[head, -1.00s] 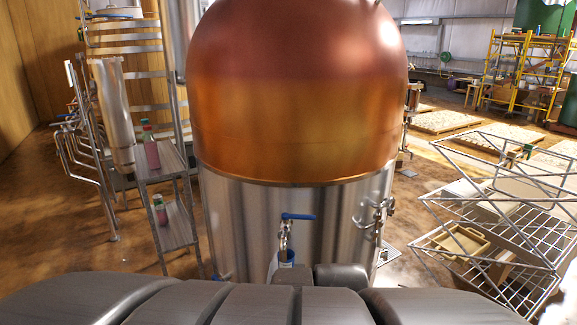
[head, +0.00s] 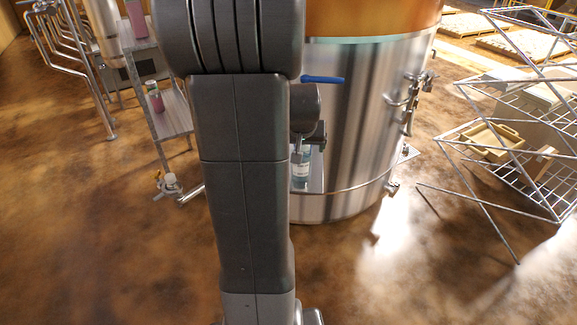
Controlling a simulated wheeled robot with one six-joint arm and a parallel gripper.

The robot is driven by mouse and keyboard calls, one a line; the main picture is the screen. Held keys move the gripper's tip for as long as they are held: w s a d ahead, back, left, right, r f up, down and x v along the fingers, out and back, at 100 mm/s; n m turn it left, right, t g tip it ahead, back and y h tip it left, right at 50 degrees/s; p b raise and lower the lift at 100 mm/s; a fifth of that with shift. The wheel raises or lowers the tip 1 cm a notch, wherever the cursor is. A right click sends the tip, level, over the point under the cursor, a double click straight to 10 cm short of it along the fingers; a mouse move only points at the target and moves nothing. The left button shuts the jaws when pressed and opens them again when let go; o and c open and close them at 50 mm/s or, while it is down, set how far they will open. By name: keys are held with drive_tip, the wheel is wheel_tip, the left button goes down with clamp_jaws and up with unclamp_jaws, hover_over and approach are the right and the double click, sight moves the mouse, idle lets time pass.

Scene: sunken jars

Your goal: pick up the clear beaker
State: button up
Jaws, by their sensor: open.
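The clear beaker (head: 300,172), with bluish contents or a label, stands low at the front of the steel tank, just right of my arm. Its left side is hidden by my arm, and its outline is small. My gripper (head: 312,140) is only partly in view, under the dark wrist and just above the beaker. It is open, with its left part hidden by my arm. I cannot tell whether the fingers stand around the beaker or over it.
The large steel and copper tank (head: 352,130) has a blue-handled valve (head: 323,79) above the gripper and a fitting (head: 405,100) at right. A grey shelf unit (head: 172,112) with pink bottles stands left. A wire rack (head: 500,150) stands right. The floor in front is clear.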

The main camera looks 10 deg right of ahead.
drive_tip(key=b+x, duration=0.4)
drive_tip(key=x, duration=1)
drive_tip(key=shift+w, duration=0.1)
drive_tip(key=c, duration=1.2)
drive_tip(key=shift+r+p, duration=0.2)
drive_tip(key=shift+p, duration=0.2)
drive_tip(key=shift+c, duration=0.2)
